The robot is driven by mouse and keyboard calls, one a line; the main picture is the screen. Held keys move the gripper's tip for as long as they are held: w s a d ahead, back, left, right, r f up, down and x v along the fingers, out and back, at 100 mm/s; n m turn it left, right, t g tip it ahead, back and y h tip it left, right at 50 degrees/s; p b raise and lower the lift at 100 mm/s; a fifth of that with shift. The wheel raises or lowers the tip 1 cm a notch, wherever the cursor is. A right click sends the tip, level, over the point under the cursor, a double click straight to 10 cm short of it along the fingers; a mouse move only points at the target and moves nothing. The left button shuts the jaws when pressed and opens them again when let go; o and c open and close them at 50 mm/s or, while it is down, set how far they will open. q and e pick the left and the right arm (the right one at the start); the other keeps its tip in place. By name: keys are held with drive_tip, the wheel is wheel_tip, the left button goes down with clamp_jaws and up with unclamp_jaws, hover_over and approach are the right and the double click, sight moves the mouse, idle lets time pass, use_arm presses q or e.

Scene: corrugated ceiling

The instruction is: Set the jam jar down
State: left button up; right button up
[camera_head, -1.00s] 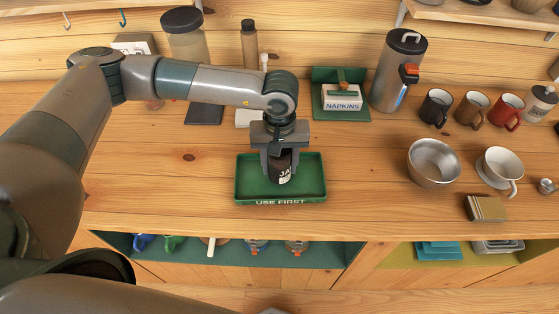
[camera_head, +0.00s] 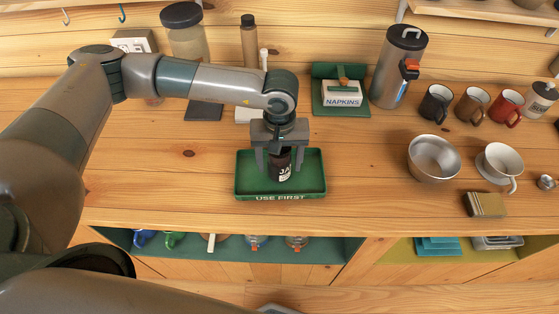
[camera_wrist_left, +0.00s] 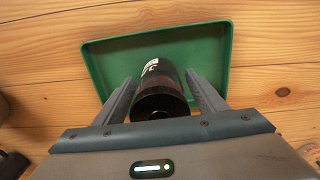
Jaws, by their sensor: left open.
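The jam jar (camera_head: 280,168) is dark with a white label and stands upright in the green "USE FIRST" tray (camera_head: 243,186). My left gripper (camera_head: 280,164) is above and around the jar, with its fingers open on either side. In the left wrist view the jar (camera_wrist_left: 160,88) sits between the two spread fingers (camera_wrist_left: 160,100), with a visible gap on each side. The green tray (camera_wrist_left: 215,45) shows beyond it. My right gripper is not in view.
A napkin holder (camera_head: 341,93), a tall grey dispenser (camera_head: 394,75) and several mugs (camera_head: 436,105) stand at the back. A metal bowl (camera_head: 433,160) and a white cup (camera_head: 497,165) are to the right. The counter left of the tray is clear.

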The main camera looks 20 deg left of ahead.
use_arm(q)
drive_tip(key=shift+r, duration=0.1)
drive_tip(key=shift+r+p, duration=0.1)
drive_tip(key=shift+p, duration=0.2)
wheel_tip(320, 180, up, 11)
drive_tip(key=b, duration=0.6)
drive_tip(key=shift+r, duration=0.35)
drive_tip(key=shift+r, duration=0.15)
